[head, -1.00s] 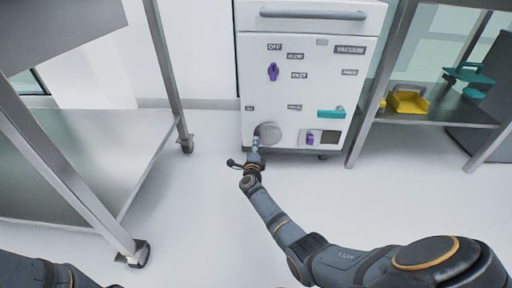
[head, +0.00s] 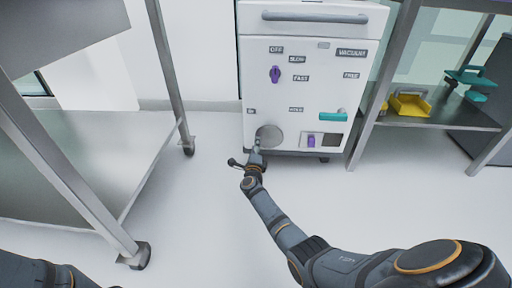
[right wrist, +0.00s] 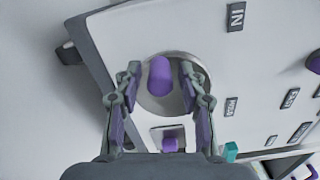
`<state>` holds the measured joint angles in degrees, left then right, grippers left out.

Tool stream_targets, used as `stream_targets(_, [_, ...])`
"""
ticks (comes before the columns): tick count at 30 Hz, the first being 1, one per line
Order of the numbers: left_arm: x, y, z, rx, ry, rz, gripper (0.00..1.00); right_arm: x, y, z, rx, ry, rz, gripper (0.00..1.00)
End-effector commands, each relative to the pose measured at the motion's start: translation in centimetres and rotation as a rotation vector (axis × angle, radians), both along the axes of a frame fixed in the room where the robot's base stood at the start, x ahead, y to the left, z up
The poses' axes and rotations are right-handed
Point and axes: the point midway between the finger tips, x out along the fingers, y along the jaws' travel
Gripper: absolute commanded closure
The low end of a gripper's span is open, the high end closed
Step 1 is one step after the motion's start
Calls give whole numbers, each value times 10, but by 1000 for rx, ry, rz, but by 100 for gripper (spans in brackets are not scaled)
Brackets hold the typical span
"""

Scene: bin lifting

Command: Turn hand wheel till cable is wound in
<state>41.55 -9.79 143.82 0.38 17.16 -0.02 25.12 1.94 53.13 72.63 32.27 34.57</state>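The hand wheel (head: 272,133) is a round grey disc low on the front of the white cabinet. In the right wrist view, the wheel (right wrist: 163,107) carries a purple handle (right wrist: 160,76). My right gripper (head: 257,149) is at the wheel. In the right wrist view its fingers (right wrist: 160,82) are spread, one on each side of the handle, with gaps visible between. Contact with the wheel is hard to judge. I cannot make out a cable. My left gripper is out of view; only part of that arm shows at bottom left.
The white cabinet (head: 300,93) has a purple switch (head: 275,75), a teal handle (head: 333,115) and a small purple knob (head: 311,141). A metal cart (head: 92,150) stands left. A shelf (head: 430,119) with a yellow item (head: 410,104) stands right. The floor between is clear.

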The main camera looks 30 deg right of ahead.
Motion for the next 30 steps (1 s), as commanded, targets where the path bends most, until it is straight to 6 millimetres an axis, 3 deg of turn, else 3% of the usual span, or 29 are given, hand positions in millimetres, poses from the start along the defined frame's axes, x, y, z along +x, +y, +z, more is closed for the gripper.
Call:
stream_targets(11, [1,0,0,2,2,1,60,0,0,6,-1,-1,-1,54])
stream_targets(22, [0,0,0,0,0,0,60,0,0,82,2,-7,0,54])
stream_targets(30, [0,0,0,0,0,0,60,0,0,100,-1,1,0,54])
